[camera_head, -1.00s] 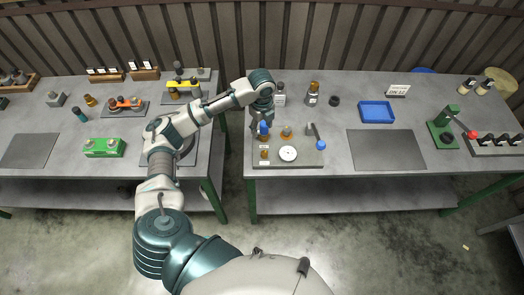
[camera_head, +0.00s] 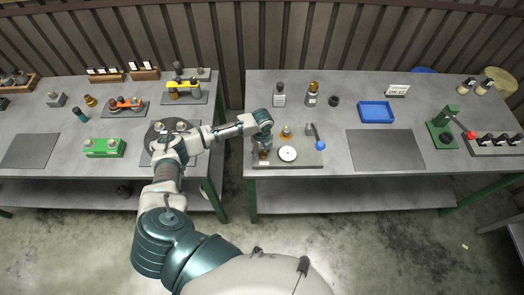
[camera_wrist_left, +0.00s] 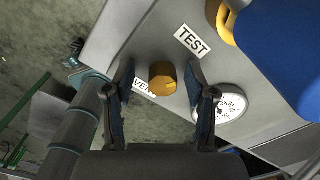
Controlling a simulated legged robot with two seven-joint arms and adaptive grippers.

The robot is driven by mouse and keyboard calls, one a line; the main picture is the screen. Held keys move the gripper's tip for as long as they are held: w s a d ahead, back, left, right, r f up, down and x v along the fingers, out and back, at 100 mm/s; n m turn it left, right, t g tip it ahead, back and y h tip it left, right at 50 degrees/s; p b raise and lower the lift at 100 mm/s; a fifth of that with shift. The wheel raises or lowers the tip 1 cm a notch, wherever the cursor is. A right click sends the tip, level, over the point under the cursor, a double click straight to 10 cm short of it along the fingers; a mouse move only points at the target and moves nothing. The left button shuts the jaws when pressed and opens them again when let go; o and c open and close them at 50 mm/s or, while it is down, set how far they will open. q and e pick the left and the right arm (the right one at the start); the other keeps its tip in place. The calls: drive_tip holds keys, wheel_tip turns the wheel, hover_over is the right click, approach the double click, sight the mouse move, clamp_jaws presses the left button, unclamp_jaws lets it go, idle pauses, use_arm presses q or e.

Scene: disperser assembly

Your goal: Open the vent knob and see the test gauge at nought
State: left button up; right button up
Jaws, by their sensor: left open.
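The vent knob (camera_wrist_left: 162,76) is a short amber cylinder beside a partly hidden VENT label (camera_wrist_left: 144,88) in the left wrist view. My left gripper (camera_wrist_left: 160,70) is open, with one finger on each side of the knob; I cannot tell whether they touch it. In the head view my left gripper (camera_head: 263,150) is low over the left front of the test plate. The test gauge (camera_wrist_left: 230,107) is a white round dial right of the knob, partly behind a finger. It also shows in the head view (camera_head: 288,153); its needle cannot be read.
A big blue part (camera_wrist_left: 288,45) stands close right of the gripper in the wrist view, by a TEST label (camera_wrist_left: 192,41). A blue-ended lever (camera_head: 319,143) stands at the plate's right. A blue tray (camera_head: 376,112) and bare dark mat (camera_head: 385,150) lie farther right.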

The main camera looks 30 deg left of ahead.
use_arm(q)
drive_tip(key=shift+d+r, duration=0.15)
drive_tip(key=shift+d, duration=0.75)
drive_tip(key=c, duration=0.4)
drive_tip(key=shift+r, duration=0.1)
clamp_jaws()
drive_tip(key=shift+a, duration=0.45)
use_arm(e)
drive_tip(key=shift+d, duration=0.3)
